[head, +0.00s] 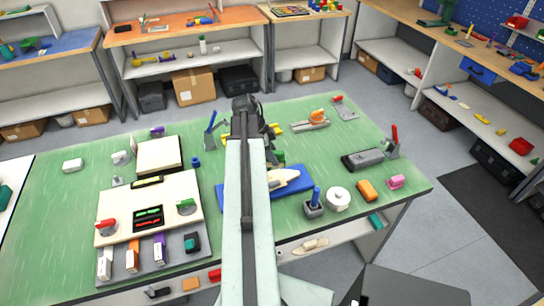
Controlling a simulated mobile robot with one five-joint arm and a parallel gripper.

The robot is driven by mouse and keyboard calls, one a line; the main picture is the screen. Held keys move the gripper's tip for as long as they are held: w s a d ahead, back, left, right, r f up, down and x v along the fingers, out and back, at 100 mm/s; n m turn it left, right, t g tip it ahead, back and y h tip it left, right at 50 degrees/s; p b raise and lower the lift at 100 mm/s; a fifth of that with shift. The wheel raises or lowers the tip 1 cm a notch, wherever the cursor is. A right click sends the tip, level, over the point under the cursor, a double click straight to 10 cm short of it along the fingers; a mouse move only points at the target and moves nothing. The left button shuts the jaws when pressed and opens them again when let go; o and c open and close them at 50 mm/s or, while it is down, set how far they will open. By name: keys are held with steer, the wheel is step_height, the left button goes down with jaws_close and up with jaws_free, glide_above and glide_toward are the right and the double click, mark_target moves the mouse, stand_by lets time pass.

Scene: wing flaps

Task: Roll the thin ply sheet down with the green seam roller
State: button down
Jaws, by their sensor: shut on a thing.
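My gripper (272,133) is in the middle of the green table, partly hidden behind my own arm. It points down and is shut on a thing. A small green and yellow piece shows just below it, seemingly the green seam roller (279,157); its shape is mostly hidden. Close in front of it, a pale wooden piece (281,179) lies on a blue board (298,184), partly covered by my arm. A flat cream sheet (158,154) lies on a dark base at left, perhaps the thin ply sheet; I cannot tell for sure.
A cream panel (116,206) with red and green knobs stands at left, with several small boxes before it. At right are a blue-handled tool in a holder (314,206), a white roll (339,198), an orange block (367,190) and a dark grey tool (362,159).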

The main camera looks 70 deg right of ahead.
mark_target(269, 168)
steer(key=shift+w+a+r, duration=0.1)
steer(key=shift+a, duration=0.1)
step_height(269, 168, down, 5)
steer(key=b, duration=0.4)
steer(key=shift+r+b, duration=0.2)
steer(key=shift+b, duration=0.1)
steer(key=shift+f+b, duration=0.55)
stand_by(0.6)
steer(key=shift+f, duration=0.2)
stand_by(2.1)
steer(key=shift+s+d, duration=0.4)
steer(key=shift+s, duration=0.05)
steer(key=shift+w+a, duration=0.75)
steer(key=shift+w, duration=0.2)
steer(key=shift+s+d, duration=0.75)
steer(key=shift+s, duration=0.25)
